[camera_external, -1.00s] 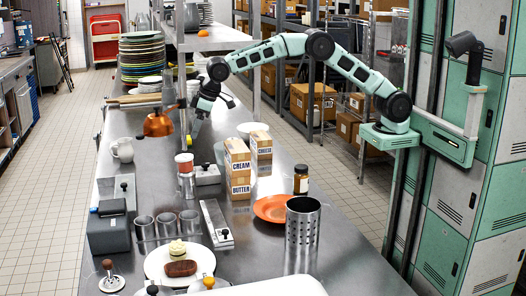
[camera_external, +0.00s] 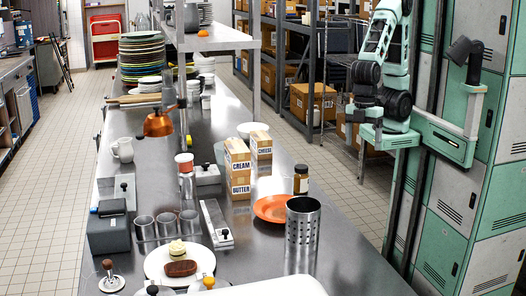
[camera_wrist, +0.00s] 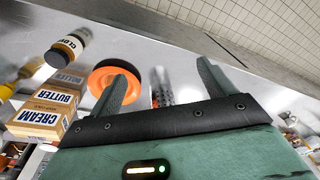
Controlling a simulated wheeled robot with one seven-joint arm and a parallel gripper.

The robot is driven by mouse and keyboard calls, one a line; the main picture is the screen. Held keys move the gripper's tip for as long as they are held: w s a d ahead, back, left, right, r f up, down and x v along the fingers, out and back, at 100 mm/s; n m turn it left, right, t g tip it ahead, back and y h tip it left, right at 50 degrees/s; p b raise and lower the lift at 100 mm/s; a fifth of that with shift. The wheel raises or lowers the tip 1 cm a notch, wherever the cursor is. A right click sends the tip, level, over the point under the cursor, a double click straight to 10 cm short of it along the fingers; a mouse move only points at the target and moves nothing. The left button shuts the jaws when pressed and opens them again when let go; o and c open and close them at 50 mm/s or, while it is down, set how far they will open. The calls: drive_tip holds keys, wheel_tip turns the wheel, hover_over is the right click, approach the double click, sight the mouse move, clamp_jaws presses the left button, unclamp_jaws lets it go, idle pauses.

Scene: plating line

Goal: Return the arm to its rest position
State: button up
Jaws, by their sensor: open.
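My arm (camera_external: 385,60) is folded up close to its column at the right of the external view, off the counter. My gripper (camera_wrist: 165,82) shows in the wrist view with its two dark green fingers wide apart and nothing held between them. In the external view I cannot make out the fingers clearly against the folded links. The wrist view looks over the counter from a tilt.
The steel counter (camera_external: 270,222) holds cartons (camera_external: 237,165), an orange plate (camera_external: 271,208), a brown jar (camera_external: 301,180) and a perforated steel cylinder (camera_external: 302,222). A tiled floor strip separates counter and arm. Shelving (camera_external: 313,75) stands behind; green lockers (camera_external: 492,215) are at right.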

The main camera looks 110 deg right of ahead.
drive_tip(key=s+d+f+n, duration=0.1)
drive_tip(key=s+d+f, duration=0.1)
drive_tip(key=s, duration=0.5)
drive_tip(key=shift+s+d+h, duration=0.2)
drive_tip(key=shift+d+h, duration=0.1)
drive_tip(key=shift+h, duration=0.1)
